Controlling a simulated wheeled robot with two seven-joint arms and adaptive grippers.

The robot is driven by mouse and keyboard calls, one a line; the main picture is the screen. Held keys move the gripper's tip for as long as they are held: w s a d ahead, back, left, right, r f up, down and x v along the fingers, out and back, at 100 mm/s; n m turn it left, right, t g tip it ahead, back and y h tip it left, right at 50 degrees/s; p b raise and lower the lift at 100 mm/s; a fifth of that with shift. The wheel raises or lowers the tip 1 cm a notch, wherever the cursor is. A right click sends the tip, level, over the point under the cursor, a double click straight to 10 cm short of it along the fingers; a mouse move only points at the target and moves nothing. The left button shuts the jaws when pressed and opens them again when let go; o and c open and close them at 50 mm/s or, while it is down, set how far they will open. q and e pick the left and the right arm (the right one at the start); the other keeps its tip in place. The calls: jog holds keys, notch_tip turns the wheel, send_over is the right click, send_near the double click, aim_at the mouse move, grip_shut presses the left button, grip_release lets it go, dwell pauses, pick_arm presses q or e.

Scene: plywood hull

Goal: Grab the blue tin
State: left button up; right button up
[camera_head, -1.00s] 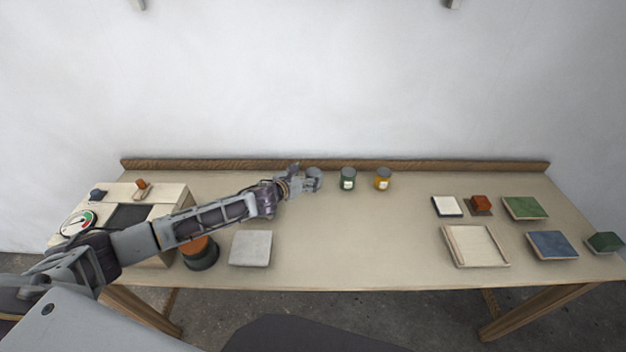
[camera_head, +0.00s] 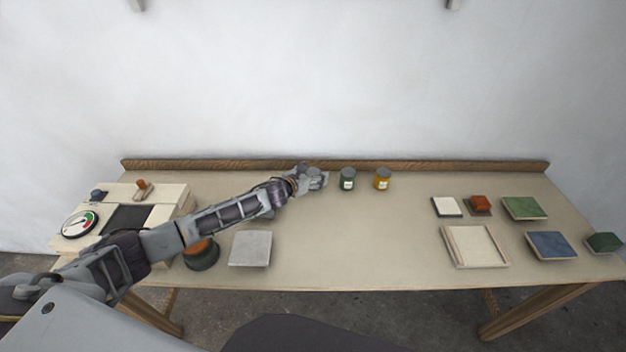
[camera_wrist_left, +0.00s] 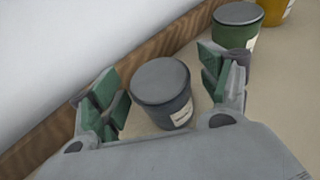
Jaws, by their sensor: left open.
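The blue tin (camera_wrist_left: 165,95) is dark grey-blue with a grey lid and a pale label. In the left wrist view it stands upright between the spread fingers of my left gripper (camera_wrist_left: 168,90). The fingers have green pads, and a gap shows on each side of the tin. In the head view my left gripper (camera_head: 315,180) is at the back of the table, and it hides most of the tin, whose grey lid (camera_head: 314,171) shows just behind it. My right gripper is not in view.
A green tin (camera_head: 347,179) and a yellow tin (camera_head: 382,179) stand to the right of the blue one. A wooden ledge (camera_head: 420,166) runs along the table's back. A grey block (camera_head: 250,248) lies nearer the front. The table's middle is clear.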

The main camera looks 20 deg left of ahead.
pick_arm(q)
jog(key=shift+w, duration=0.1)
jog(key=shift+c, duration=0.4)
jog(key=c, duration=1.2)
